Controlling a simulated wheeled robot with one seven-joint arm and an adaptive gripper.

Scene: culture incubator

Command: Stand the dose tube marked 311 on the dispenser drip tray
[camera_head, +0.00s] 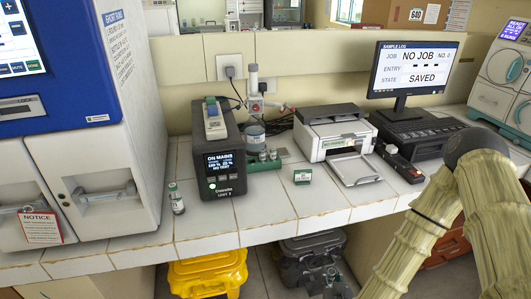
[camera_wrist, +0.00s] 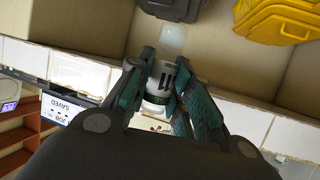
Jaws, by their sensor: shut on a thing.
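My gripper (camera_wrist: 160,88) is shut on a small white tube (camera_wrist: 160,76) in the wrist view. The tube has black print, of which "11" shows, and a green band; the fingers hide part of it. The head view shows a dark shape low in front of the counter that may be my gripper, but I cannot make out the tube there. The dispenser (camera_head: 255,105), a bottle with a pump head, stands at the back of the counter. A green drip tray (camera_head: 287,154) shows at its foot, with small tubes (camera_head: 268,156) beside it.
A dark cuvette device (camera_head: 222,155) stands left of the dispenser, a printer (camera_head: 333,132) right of it. A vial (camera_head: 176,198) stands further left. Yellow (camera_head: 208,273) and black (camera_head: 312,248) bins sit below the counter edge.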

